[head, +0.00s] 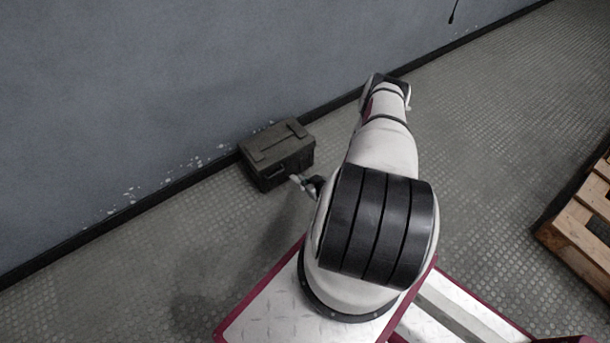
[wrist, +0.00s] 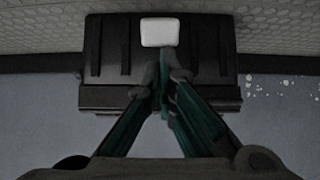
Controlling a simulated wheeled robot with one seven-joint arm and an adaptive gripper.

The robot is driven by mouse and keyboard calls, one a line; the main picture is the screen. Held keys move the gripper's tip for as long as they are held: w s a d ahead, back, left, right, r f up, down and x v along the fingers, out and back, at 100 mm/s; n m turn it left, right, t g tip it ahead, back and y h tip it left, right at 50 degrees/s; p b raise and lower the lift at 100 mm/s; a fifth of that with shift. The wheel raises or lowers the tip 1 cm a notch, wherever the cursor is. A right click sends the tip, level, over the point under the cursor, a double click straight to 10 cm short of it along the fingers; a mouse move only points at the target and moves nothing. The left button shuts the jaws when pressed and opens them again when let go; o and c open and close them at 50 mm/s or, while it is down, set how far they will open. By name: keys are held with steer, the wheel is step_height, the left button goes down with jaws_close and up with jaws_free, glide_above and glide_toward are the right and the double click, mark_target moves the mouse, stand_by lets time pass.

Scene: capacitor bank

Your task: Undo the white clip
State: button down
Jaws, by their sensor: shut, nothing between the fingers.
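The white clip (wrist: 159,32) shows in the wrist view as a pale, rounded rectangular tab against the dark case (wrist: 110,60). My gripper (wrist: 163,62) has its teal-sided fingers together, with nothing between them. The fingertips appear just below the clip in the picture; I cannot tell whether they touch it. In the head view the case (head: 278,153) is a dark olive box with a closed lid, on the floor by the wall. A small pale piece shows at its near side beside my arm; I cannot tell whether it is the clip.
The grey wall (head: 130,90) with a dark skirting runs close behind the case. A wooden pallet (head: 580,225) lies at the right. The textured floor (head: 480,150) between my arm and the pallet is clear.

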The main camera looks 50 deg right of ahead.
steer(key=shift+s+a+f+b, duration=0.15)
steer(key=shift+s+f+b, duration=0.15)
steer(key=shift+s+f, duration=0.45)
steer(key=shift+f, duration=0.1)
steer(key=shift+s+a, duration=0.1)
steer(key=shift+s+a, duration=0.1)
steer(key=shift+s, duration=0.6)
